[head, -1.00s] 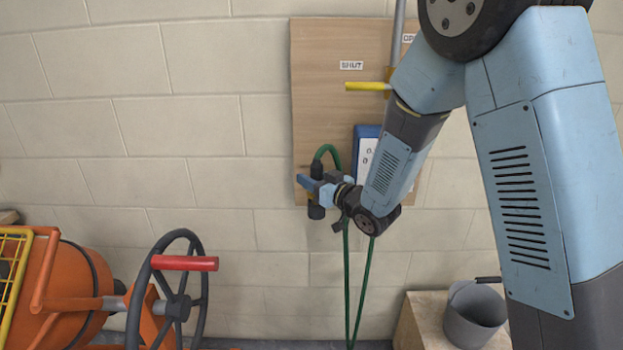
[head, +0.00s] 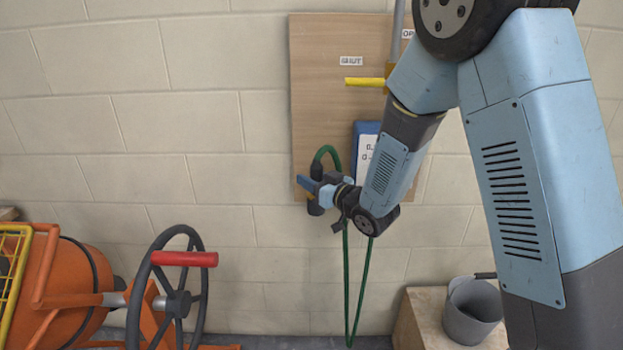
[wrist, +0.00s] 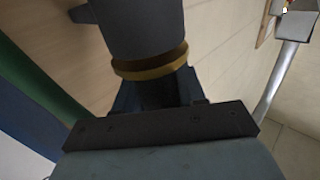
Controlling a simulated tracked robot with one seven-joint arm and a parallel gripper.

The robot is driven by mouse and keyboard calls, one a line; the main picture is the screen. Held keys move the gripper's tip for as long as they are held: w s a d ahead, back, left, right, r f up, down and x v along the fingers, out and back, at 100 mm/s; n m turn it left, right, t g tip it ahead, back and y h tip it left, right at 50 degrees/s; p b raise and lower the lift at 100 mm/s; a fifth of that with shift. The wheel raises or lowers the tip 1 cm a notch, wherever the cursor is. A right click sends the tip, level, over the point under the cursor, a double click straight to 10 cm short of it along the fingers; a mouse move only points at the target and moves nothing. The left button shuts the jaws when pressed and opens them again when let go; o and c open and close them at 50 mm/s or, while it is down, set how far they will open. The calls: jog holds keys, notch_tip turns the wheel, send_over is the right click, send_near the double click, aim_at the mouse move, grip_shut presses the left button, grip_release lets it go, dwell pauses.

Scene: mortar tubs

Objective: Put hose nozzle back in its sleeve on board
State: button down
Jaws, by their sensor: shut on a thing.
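The hose nozzle (head: 315,208) is dark and hangs roughly upright in my gripper (head: 310,187), in front of the lower left corner of the wooden board (head: 330,100). The green hose (head: 326,150) loops over its top. In the wrist view the nozzle (wrist: 135,30) is a dark grey body with a brass ring, close between the jaws of my gripper (wrist: 155,95), which is shut on it. I cannot make out the sleeve in either view. I cannot tell whether the nozzle touches the board.
A yellow lever (head: 364,82) sticks out above, beside a SHUT label. An orange mixer (head: 75,285) with a handwheel (head: 180,300) stands lower left. A grey bucket (head: 470,312) stands lower right.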

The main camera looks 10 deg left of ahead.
jog(key=c, duration=0.6)
grip_release()
